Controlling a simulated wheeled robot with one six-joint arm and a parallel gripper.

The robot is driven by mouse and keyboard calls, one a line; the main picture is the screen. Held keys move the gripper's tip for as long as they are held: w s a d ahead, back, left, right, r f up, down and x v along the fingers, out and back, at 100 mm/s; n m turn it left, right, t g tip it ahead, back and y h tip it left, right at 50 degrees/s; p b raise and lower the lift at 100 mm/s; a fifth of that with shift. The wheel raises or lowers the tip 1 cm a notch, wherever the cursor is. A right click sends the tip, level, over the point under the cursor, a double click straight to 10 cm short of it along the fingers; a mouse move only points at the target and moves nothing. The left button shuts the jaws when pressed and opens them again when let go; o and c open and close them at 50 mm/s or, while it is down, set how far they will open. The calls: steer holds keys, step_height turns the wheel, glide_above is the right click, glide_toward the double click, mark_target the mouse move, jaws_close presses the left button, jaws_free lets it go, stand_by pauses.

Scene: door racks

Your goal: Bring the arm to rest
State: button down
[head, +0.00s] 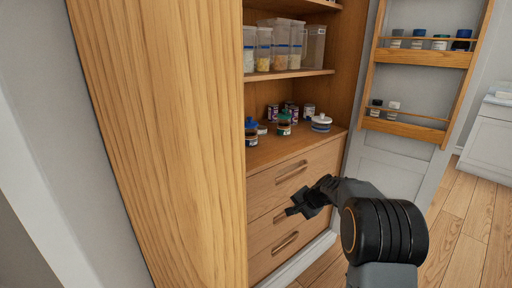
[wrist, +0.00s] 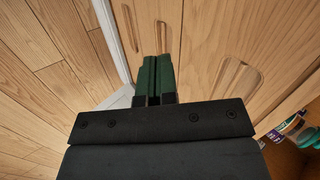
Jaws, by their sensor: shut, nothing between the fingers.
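My gripper (head: 296,210) shows in the head view in front of the wooden drawers (head: 315,166) of the open cabinet. Its dark fingers are shut and empty. In the wrist view my gripper (wrist: 155,62) has its two green-lined fingers pressed together, with drawer fronts (wrist: 205,40) and their recessed handles behind them. My arm comes in from the lower right of the head view and is bent at the wrist. I cannot tell the exact gap between the fingertips and the drawers.
Jars (head: 284,125) and a white-lidded pot (head: 321,123) stand on the counter above the drawers. Clear containers (head: 280,46) fill the shelf above. The open door (head: 400,160) at right carries racks (head: 423,57) with jars. A wooden panel (head: 165,130) blocks the left. Floor (head: 465,220) at right is clear.

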steer(key=s+a+r+n+h+p, duration=0.1)
steer(key=s+r+n+p, duration=0.2)
steer(key=s, duration=0.7)
steer(key=s+a+r+n+g+h+p, duration=0.1)
steer(key=s+r+n+h+p, duration=0.1)
steer(key=s+r+p, duration=0.5)
steer(key=s+a+r+n+g+h+p, duration=0.1)
steer(key=s+r+n+p, duration=0.3)
steer(key=s+r, duration=0.7)
steer(key=s+p, duration=0.1)
steer(key=s, duration=0.2)
steer(key=shift+a+r+n+h, duration=0.2)
steer(key=shift+a+n+h, duration=0.1)
steer(key=shift+h, duration=0.1)
steer(key=shift+s+d, duration=0.1)
